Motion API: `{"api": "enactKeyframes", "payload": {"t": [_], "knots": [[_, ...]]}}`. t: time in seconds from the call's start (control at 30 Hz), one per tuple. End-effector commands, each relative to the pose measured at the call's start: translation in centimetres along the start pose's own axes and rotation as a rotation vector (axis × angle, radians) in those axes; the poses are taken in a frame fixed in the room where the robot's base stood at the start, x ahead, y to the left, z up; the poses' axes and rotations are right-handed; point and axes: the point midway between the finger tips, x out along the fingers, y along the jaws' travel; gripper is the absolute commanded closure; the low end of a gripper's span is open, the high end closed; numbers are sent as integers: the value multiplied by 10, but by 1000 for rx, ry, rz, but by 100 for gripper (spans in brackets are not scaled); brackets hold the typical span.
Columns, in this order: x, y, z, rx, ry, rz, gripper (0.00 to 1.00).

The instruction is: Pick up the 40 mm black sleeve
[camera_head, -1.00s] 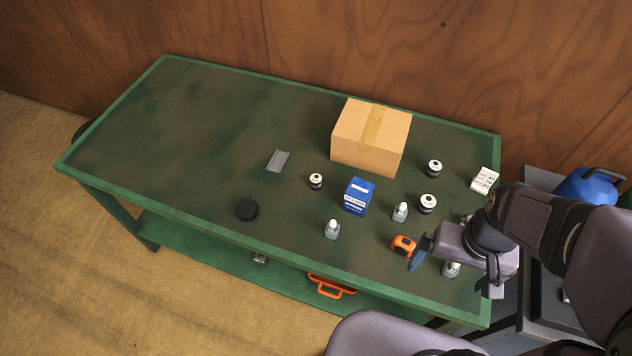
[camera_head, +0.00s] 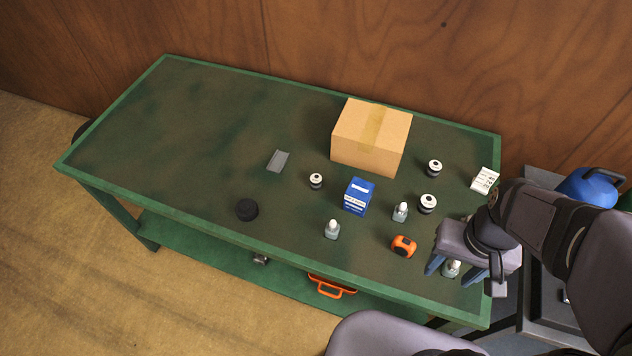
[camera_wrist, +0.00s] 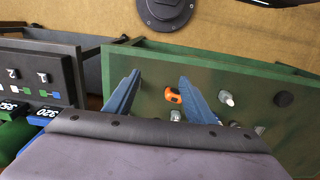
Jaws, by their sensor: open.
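Several small cylinders with black bodies and pale tops stand on the green table: one near the middle (camera_head: 316,181), one right of the cardboard box (camera_head: 434,168), and one in front of that (camera_head: 427,204). They differ a little in size, but I cannot tell which is the 40 mm sleeve. My gripper (camera_head: 453,272) is open and empty over the table's right end, to the right of and nearer than the cylinders. A small bottle (camera_head: 451,268) shows between its fingers. In the wrist view my gripper's blue fingers (camera_wrist: 160,78) are spread apart.
A cardboard box (camera_head: 368,140), a blue box (camera_head: 358,196), an orange tape measure (camera_head: 403,246), bottles (camera_head: 332,229) (camera_head: 400,211), a black disc (camera_head: 247,209), a grey plate (camera_head: 278,161) and a white label (camera_head: 485,180) occupy the green table (camera_head: 190,110). Its left part is clear.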

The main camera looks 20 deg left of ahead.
Motion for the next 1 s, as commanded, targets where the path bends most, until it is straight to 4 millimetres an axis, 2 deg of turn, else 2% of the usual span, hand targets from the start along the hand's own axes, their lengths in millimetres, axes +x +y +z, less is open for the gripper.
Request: {"api": "enactKeyframes", "payload": {"t": [0.27,0.47,0.67,0.77,0.87,1.0], "knots": [[-43,0,-1,0,7,0,50],[-28,-3,-24,-301,1,99,50],[-15,-16,-65,-726,3,255,50],[-8,-34,-96,-1019,3,374,50],[-2,-69,-134,-1360,0,534,50],[-4,-139,-178,-1811,-9,805,50]]}}
